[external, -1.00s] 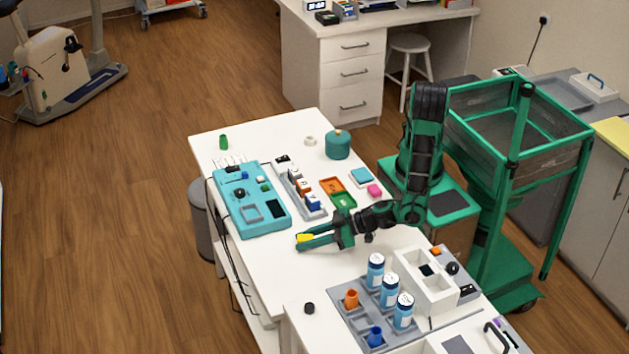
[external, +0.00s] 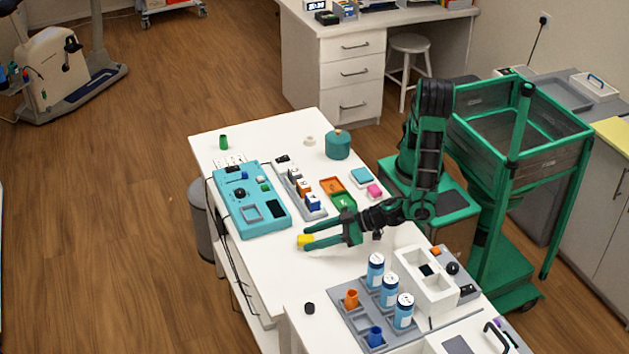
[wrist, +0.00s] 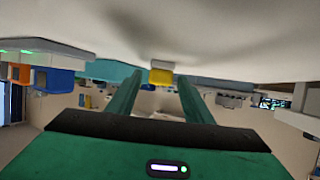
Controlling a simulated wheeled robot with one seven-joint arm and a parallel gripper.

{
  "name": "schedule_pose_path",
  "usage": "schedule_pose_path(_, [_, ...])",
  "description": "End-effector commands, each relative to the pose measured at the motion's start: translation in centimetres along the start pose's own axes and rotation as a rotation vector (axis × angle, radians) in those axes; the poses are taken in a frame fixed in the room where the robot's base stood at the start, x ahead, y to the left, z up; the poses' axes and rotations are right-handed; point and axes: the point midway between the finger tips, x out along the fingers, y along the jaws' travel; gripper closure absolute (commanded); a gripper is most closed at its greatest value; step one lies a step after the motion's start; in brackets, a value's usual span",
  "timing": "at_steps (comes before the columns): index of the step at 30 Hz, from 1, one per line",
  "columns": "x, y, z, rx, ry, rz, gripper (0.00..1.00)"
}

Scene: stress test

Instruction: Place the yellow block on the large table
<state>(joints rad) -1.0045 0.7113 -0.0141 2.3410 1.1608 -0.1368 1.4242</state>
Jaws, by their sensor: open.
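The yellow block (external: 303,241) rests on the large white table (external: 262,290), left of the middle part of its top. My gripper (external: 310,237) is low over the table with its two green fingers spread apart. The block is at the fingertips and the fingers hold nothing. In the wrist view, where the table top fills the upper part, the yellow block (wrist: 161,76) shows upright against it, in line with the gap between the fingers. Whether a finger touches it cannot be told.
A teal panel (external: 247,190) and a grey rack (external: 300,190) lie behind the gripper. Orange and green trays (external: 332,186) are near the arm. Blue-white bottles (external: 375,270) stand in a grey holder in front. Table around the block is clear.

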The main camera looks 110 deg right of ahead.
Motion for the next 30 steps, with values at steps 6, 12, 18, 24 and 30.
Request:
schedule_pose_path(6, [-4.7, -0.1, 0.0, -0.002, -0.001, -0.005, 0.54])
schedule_pose_path(12, [-7.8, -0.1, 0.0, -0.001, -0.001, -0.004, 0.54])
schedule_pose_path(18, [-9.3, 0.0, 0.0, 0.0, 0.001, -0.001, 0.54])
schedule_pose_path(24, [-9.4, 0.0, 0.0, 0.0, 0.001, 0.0, 0.54])
schedule_pose_path(30, [-9.4, 0.0, 0.0, -0.001, 0.0, 0.0, 0.54])
